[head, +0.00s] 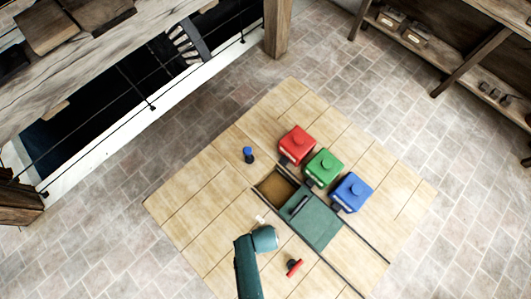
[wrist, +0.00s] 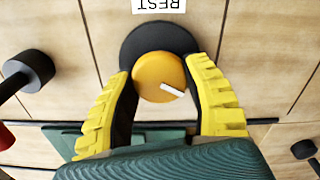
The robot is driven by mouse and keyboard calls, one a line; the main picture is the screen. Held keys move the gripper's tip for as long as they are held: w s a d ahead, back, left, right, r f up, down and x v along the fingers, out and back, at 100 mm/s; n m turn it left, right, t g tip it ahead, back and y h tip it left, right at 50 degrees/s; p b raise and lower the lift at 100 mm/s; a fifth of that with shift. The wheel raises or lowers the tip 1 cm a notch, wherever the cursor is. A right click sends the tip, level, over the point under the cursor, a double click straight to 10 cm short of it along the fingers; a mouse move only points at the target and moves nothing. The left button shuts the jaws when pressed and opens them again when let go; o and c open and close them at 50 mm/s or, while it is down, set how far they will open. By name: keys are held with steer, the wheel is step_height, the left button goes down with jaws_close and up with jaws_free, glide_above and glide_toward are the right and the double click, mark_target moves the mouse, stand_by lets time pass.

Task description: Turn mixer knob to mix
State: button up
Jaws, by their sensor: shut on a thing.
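The mixer knob (wrist: 152,68) is a round yellow knob with a white pointer mark on a black round base. In the wrist view it sits between the yellow-padded fingers of my gripper (wrist: 160,72), which is shut on it. The white mark points right and slightly down in that view. A white label reading REST (wrist: 158,5), upside down, lies just beyond the base. In the head view the end of my arm hides the knob, and a small white label (head: 260,220) shows beside it. No other label is readable.
Red (head: 297,145), green (head: 324,167) and blue (head: 352,192) canisters stand on the wooden table (head: 190,205). Near them are an open recess (head: 272,187) and a green panel (head: 322,226). A blue-topped control (head: 248,154) and a red handle (head: 294,268) stand either side of my gripper.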

steer(key=shift+s+f, duration=0.15)
steer(key=shift+f, duration=0.05)
steer(key=o, duration=1.2)
steer(key=shift+r, duration=0.1)
steer(key=shift+o, duration=0.2)
steer(key=shift+r, duration=0.15)
step_height(320, 180, up, 12)
